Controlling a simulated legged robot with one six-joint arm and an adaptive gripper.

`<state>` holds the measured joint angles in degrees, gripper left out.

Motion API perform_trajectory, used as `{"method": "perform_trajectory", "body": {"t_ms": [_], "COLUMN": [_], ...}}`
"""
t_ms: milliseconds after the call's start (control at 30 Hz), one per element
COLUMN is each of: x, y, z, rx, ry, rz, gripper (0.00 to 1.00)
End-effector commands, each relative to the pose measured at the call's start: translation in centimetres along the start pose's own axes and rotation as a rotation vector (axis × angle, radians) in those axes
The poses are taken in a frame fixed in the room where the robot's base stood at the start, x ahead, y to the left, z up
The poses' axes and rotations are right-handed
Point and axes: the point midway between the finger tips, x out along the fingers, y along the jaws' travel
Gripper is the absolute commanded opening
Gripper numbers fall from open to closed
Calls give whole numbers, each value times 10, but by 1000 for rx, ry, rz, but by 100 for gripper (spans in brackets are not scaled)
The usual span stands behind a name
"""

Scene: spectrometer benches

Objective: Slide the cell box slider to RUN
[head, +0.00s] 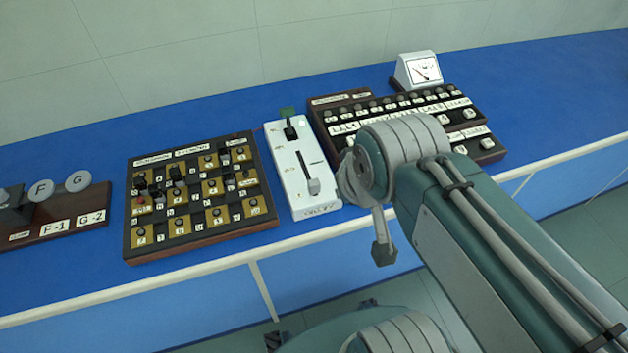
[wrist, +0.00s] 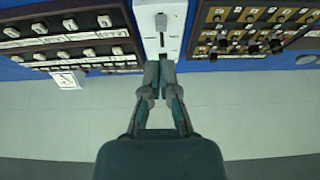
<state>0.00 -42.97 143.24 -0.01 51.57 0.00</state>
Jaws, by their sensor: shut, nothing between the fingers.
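The white cell box (head: 297,177) stands on the blue bench between two dark panels. The box labels are too small to read. In the wrist view the picture is turned about, and the knob (wrist: 161,22) shows above the slot. My gripper (wrist: 160,62) is shut and empty, its fingertips overlapping the box's far end, apart from the knob. I cannot tell its height above the box.
A peg panel (head: 200,196) lies close left of the box and a key panel (head: 335,112) close right. A dial meter (head: 421,70) stands behind. Farther left is a stand with F and G discs (head: 77,181). My arm covers the bench's right front.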

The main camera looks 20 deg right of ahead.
Motion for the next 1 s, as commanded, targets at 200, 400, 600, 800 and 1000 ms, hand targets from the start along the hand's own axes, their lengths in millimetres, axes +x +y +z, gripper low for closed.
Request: {"method": "perform_trajectory", "body": {"t_ms": [200, 400, 600, 800, 1000], "x": [4, 26, 60, 102, 128], "y": [0, 0, 0, 0, 0], "z": [-8, -39, -69, -92, -102], "rx": [0, 0, 0, 0, 0], "ry": [-31, -158, -292, -417, -485], "rz": [0, 0, 0, 0, 0], "gripper": [71, 71, 71, 71, 71]}}
